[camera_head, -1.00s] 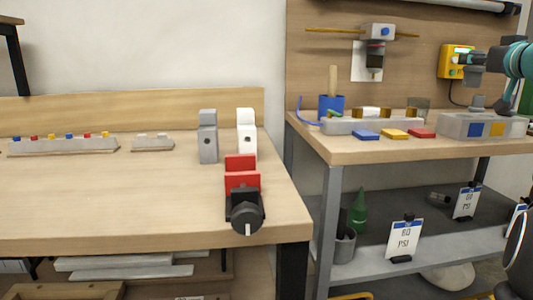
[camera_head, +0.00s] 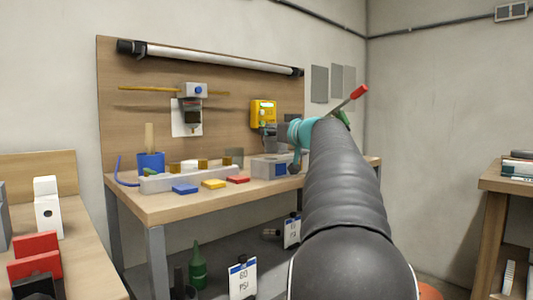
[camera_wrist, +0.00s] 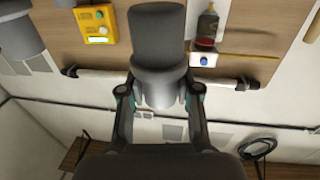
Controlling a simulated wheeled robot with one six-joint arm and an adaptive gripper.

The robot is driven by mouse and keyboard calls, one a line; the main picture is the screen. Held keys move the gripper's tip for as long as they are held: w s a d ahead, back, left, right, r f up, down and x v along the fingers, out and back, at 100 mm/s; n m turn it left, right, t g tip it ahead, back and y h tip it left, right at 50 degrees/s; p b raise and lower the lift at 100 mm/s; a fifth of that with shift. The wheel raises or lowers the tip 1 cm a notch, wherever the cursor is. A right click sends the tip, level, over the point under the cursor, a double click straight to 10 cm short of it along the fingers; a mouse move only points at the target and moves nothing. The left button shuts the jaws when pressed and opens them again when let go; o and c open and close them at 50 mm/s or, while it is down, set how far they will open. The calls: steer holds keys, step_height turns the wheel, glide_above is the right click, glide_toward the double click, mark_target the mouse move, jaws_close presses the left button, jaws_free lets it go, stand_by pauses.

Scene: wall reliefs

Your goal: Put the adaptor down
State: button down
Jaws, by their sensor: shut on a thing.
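The adaptor (camera_wrist: 158,50) is a dark grey stepped cylinder in the middle of the wrist view. My gripper (camera_wrist: 160,92) has one finger on each side of its narrower, lighter end and is shut on it. In the head view, my gripper (camera_head: 284,136) is partly hidden by my own arm, above the right part of the far workbench (camera_head: 150,207). I cannot make out the adaptor's outline clearly there. It appears held above the bench.
A grey box with coloured squares (camera_head: 262,168) stands below my gripper. A yellow meter (camera_head: 263,113) hangs on the board close behind. Blue, yellow and red blocks (camera_head: 213,184) lie along the bench front, beside a long grey holder (camera_head: 180,180) and blue cup (camera_head: 151,163).

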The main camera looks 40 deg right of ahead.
mark_target(275, 146)
steer(key=shift+f+b, duration=0.8)
steer(key=shift+f, duration=1.35)
steer(key=shift+f+b, duration=0.25)
steer(key=shift+b, duration=0.1)
steer(key=c, duration=0.8)
jaws_free()
steer(key=shift+r+p, duration=0.3)
steer(key=shift+p, duration=0.6)
